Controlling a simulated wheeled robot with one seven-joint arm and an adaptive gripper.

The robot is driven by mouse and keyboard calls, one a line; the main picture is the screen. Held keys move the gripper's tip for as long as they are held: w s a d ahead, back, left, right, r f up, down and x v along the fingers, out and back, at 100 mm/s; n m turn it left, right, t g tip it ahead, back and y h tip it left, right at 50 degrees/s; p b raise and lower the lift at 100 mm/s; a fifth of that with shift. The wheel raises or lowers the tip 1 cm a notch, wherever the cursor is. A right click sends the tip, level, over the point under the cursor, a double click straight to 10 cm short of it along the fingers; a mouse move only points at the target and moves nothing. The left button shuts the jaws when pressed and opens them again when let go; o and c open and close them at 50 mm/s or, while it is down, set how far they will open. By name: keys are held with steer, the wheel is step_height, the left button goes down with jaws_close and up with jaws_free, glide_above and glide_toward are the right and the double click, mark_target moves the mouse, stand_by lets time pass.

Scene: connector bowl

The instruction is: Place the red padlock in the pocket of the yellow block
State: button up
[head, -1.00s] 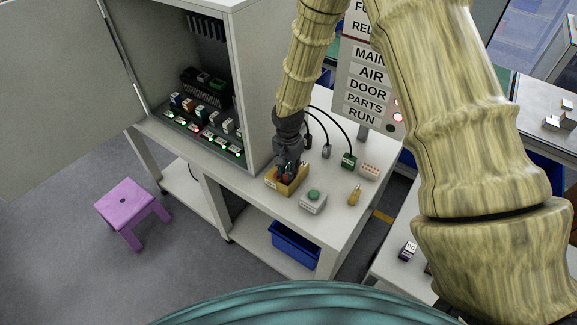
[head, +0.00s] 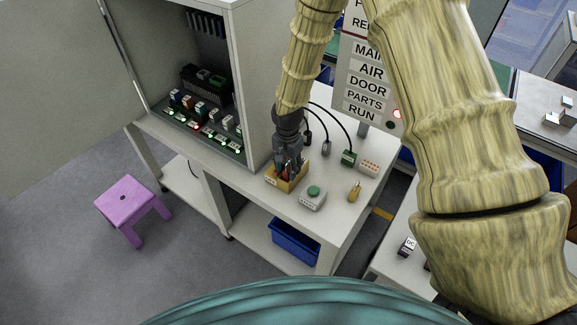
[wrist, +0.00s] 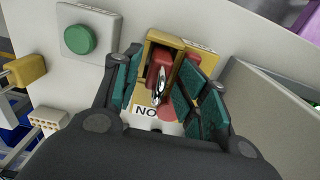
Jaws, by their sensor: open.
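The yellow block (head: 298,181) sits on the white bench top beside the cabinet; it also shows in the wrist view (wrist: 177,42). The red padlock (wrist: 160,60) shows inside the block's yellow-walled pocket, with its metal shackle (wrist: 159,86) pointing toward my wrist. My gripper (head: 285,171) is directly above the block. In the wrist view my gripper (wrist: 157,92) is open, its teal finger pads on either side of the padlock and apart from it. A round red patch and a label reading "NO" show below the shackle. How deep the padlock sits is hard to tell.
A grey box with a green button (head: 313,196) stands close to the right of the block. The grey cabinet (head: 262,90) stands close on the left.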

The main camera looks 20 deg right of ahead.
steer(key=shift+s+r+b, duration=0.1)
steer(key=shift+r+b, duration=1.65)
steer(key=shift+r, duration=4.4)
